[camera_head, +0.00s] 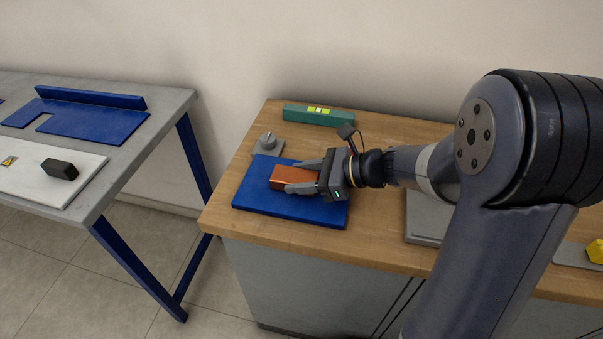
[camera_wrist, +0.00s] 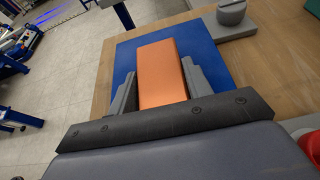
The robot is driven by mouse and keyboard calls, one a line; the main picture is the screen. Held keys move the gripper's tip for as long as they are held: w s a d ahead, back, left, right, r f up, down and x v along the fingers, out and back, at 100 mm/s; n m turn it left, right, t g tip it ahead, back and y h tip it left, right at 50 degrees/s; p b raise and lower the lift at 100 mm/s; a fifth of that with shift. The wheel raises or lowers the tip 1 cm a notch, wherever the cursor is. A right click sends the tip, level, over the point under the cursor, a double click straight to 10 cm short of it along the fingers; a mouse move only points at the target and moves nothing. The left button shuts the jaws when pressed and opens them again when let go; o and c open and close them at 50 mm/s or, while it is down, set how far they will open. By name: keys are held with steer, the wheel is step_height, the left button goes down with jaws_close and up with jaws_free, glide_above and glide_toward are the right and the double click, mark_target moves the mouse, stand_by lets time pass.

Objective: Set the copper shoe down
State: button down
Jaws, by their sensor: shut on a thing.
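The copper shoe is an orange-brown block (camera_head: 283,178) over the blue mat (camera_head: 260,207) on the wooden bench. It also shows in the wrist view (camera_wrist: 160,68), lying lengthwise between the fingers. My gripper (camera_head: 300,177) is shut on the block from the right, one finger along each long side. In the wrist view the gripper (camera_wrist: 160,92) has both grey fingers against the block's near part. The block looks level and at or very close to the mat; I cannot tell if it touches. Its near end is hidden by the gripper.
A grey knob on a plate (camera_head: 268,143) stands behind the mat. A green level (camera_head: 319,116) lies at the bench's back. A grey plate (camera_head: 427,218) is to the right, with a yellow piece (camera_head: 596,251) farther right. Left, across a gap, a grey table (camera_head: 180,104) holds a black block (camera_head: 60,169).

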steer(key=c, duration=0.7)
jaws_free()
steer(key=shift+f, duration=0.15)
steer(key=shift+d+r, duration=0.2)
steer(key=shift+r, duration=0.05)
steer(key=p+v, duration=0.1)
steer(key=v, duration=1)
steer(key=shift+s+d+r, duration=0.1)
steer(key=shift+d, duration=0.2)
